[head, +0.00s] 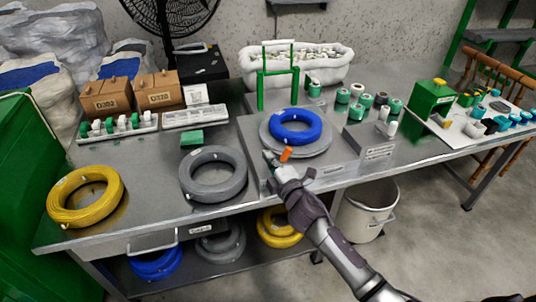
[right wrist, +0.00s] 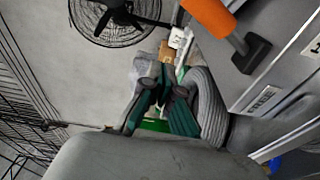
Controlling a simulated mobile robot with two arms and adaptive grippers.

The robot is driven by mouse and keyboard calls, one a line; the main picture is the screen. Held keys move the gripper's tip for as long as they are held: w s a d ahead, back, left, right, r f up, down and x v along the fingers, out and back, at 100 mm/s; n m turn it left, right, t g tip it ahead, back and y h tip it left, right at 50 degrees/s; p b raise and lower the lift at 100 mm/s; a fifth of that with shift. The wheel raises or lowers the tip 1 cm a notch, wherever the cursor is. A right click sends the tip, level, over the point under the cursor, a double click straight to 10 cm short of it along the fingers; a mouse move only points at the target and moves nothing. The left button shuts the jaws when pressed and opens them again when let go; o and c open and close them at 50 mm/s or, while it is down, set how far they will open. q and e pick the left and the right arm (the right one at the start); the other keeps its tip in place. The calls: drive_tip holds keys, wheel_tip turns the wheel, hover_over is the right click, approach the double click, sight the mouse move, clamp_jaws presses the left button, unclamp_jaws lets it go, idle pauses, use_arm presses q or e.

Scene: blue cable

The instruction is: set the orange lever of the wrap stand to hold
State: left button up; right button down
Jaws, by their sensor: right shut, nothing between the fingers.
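The wrap stand (head: 250,162) is a grey box-like base at the middle of the table, with a grey turntable (head: 322,146) on top. A blue cable coil (head: 296,127) lies on the turntable. The orange lever (head: 286,154) is at the stand's front edge; in the right wrist view its orange grip (right wrist: 208,16) and dark pivot are at the upper right. My right gripper (head: 270,159) is just left of the lever, shut and empty; its fingers (right wrist: 163,88) appear apart from the lever in the wrist view. The lever's setting cannot be read. My left gripper is not in view.
A grey coil (head: 213,174) and a yellow coil (head: 85,196) lie left of the stand. A green frame (head: 278,73) stands behind it. A white bin (head: 367,208) is under the table. The tabletop between the left coils is clear.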

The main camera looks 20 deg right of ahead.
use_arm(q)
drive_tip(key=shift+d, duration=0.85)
use_arm(e)
drive_tip(key=s+d, duration=0.2)
drive_tip(key=s, duration=0.5)
drive_tip(key=shift+s+f, duration=0.25)
drive_tip(key=shift+s, duration=0.15)
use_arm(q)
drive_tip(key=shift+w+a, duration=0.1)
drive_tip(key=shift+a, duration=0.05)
